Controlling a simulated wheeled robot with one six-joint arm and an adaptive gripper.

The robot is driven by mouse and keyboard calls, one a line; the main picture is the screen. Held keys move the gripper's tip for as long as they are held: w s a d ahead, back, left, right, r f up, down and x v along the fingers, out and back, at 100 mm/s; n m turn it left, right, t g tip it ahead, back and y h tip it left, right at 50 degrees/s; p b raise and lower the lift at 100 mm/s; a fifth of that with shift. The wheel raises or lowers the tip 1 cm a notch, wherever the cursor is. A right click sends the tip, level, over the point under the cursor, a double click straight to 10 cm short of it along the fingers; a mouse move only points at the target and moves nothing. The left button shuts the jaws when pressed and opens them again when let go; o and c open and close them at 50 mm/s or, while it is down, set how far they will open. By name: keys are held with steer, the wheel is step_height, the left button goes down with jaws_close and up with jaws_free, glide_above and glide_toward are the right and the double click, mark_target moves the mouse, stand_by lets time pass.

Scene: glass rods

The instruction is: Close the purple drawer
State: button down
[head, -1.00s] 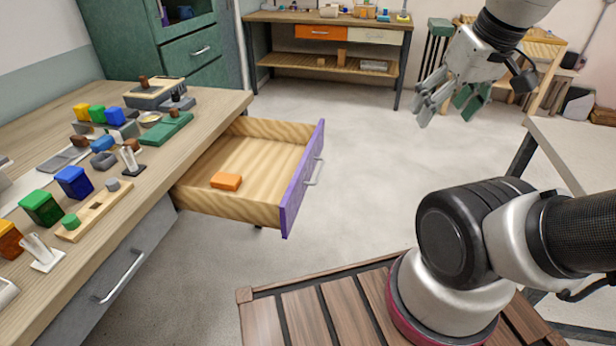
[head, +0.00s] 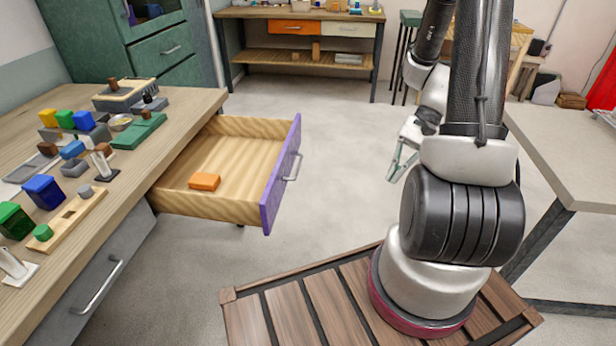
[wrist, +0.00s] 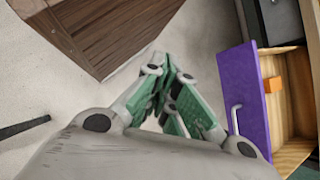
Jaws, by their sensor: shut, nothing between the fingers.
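The purple drawer (head: 282,178) stands pulled out from under the wooden workbench on the left. Its purple front faces right and carries a silver handle (head: 294,167). An orange block (head: 204,181) lies inside on the drawer floor. In the wrist view, the purple front (wrist: 243,98) and its handle are at the right. My gripper (head: 396,172) is in the air to the right of the drawer front, apart from it. In the wrist view, its green-padded fingers (wrist: 178,85) are together with nothing between them. My arm hides part of the gripper in the head view.
The workbench (head: 190,108) holds coloured bins, blocks and small tools. A grey drawer with a handle (head: 97,288) is below it at the near left. A pale table (head: 570,150) stands at the right. The floor between drawer and gripper is clear.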

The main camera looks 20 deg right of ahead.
steer(key=w+a+f+m+t+y, duration=0.1)
steer(key=w+f+m+t+y, duration=0.25)
steer(key=w+f+m, duration=0.35)
steer(key=w+a+f+m+t+y, duration=0.2)
steer(key=w+f+m+t+y, duration=0.15)
steer(key=f, duration=0.55)
steer(key=w+d+r+m+t, duration=0.1)
steer(key=w+r+m+t, duration=0.2)
steer(key=w, duration=0.5)
steer(key=w+a+f, duration=0.1)
steer(key=w+a, duration=0.2)
steer(key=a, duration=0.2)
steer(key=w+a+f+t, duration=0.1)
steer(key=w+a+f, duration=0.1)
steer(key=a, duration=0.4)
steer(key=shift+w+f+h, duration=0.25)
steer(key=shift+w+h, duration=0.15)
steer(key=shift+w, duration=0.2)
steer(key=shift+a, duration=0.1)
steer(key=shift+a, duration=0.1)
